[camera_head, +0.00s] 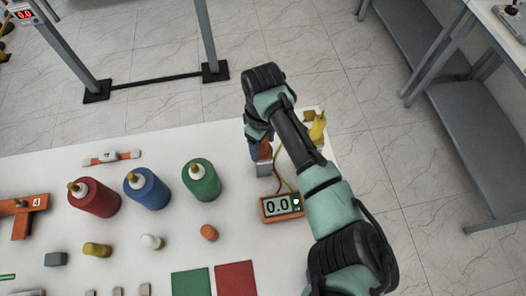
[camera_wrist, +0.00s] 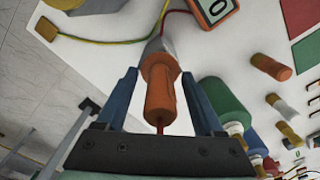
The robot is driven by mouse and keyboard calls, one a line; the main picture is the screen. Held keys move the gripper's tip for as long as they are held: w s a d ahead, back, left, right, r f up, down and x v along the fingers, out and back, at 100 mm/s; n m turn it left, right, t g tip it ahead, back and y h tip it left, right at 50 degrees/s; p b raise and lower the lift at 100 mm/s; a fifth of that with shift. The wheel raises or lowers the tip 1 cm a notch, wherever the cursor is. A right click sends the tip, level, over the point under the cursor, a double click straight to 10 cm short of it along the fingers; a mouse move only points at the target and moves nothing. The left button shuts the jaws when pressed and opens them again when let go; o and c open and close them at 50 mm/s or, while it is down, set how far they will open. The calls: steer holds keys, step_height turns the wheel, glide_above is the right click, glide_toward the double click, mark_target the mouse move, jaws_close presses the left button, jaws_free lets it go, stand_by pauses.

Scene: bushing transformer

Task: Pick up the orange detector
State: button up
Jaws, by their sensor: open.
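The orange detector (camera_wrist: 161,92) stands between my gripper's two blue fingers in the wrist view, with a grey-white lower end and a thin red tip towards the camera. My gripper (camera_wrist: 160,76) is open, one finger on each side of the detector, and a gap shows on both sides. In the head view, my gripper (camera_head: 261,148) points down over the orange detector (camera_head: 265,154), whose top is partly hidden by the fingers. A wire runs from the detector's lower end. An orange-framed meter (camera_head: 282,207) reads 0.0 near it.
A yellow detector (camera_head: 318,127) stands just right of my gripper, partly behind my arm. Green (camera_head: 201,181), blue (camera_head: 147,188) and red (camera_head: 94,197) cylinders stand to the left on the white table (camera_head: 225,226). Green and red mats lie at the front.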

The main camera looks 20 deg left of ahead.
steer(key=shift+c, duration=0.3)
jaws_close()
steer(key=shift+r, duration=0.1)
